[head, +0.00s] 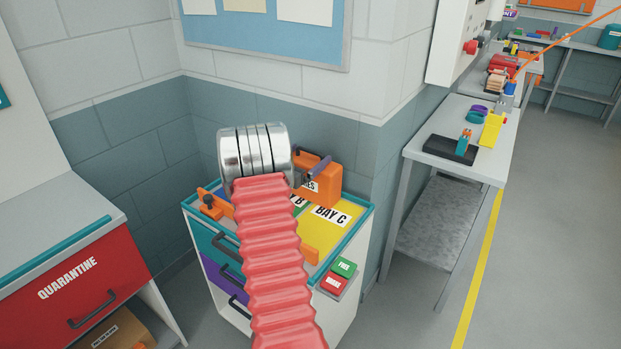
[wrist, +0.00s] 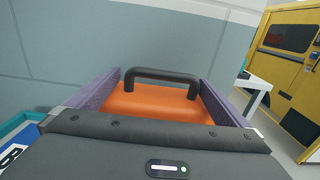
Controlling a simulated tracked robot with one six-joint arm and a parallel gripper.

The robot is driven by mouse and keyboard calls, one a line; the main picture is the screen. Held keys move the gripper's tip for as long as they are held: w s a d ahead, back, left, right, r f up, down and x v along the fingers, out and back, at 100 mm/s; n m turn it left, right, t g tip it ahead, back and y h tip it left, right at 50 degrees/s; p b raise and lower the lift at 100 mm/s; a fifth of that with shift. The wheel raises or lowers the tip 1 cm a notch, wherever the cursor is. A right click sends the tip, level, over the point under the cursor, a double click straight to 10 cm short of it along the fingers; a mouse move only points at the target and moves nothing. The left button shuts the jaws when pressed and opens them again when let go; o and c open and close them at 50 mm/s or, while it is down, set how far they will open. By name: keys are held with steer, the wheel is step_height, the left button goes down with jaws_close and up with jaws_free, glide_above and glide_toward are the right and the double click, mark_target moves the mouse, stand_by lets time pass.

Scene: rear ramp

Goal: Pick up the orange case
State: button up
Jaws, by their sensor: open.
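The orange case (head: 328,184) stands on the top of the drawer cabinet (head: 368,208), at its back right in the head view. A white label on it is partly hidden by my arm. In the wrist view the orange case (wrist: 150,107) shows its black handle (wrist: 162,78) between the two purple fingers of my gripper (wrist: 160,84). The fingers are apart, one on each side of the handle. I cannot tell whether they touch the case. In the head view one purple finger shows beside the case, and my arm hides the rest of the gripper.
The cabinet top has a yellow BAY C area (head: 337,225) and an orange piece with a dark knob (head: 211,204) at the left. A wall is close behind. A red QUARANTINE drawer (head: 80,290) is at the left, a grey workbench (head: 460,165) at the right.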

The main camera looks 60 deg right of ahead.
steer(key=shift+s+d+f, duration=0.1)
steer(key=shift+s+d, duration=0.1)
steer(key=shift+d, duration=0.65)
steer(key=shift+s+d, duration=0.15)
steer(key=shift+d, duration=0.7)
steer(key=shift+s+d+f, duration=0.1)
steer(key=shift+s+d, duration=0.1)
steer(key=shift+d, duration=0.65)
steer(key=c, duration=1.8)
steer(key=shift+r, duration=0.15)
steer(key=shift+c, duration=0.3)
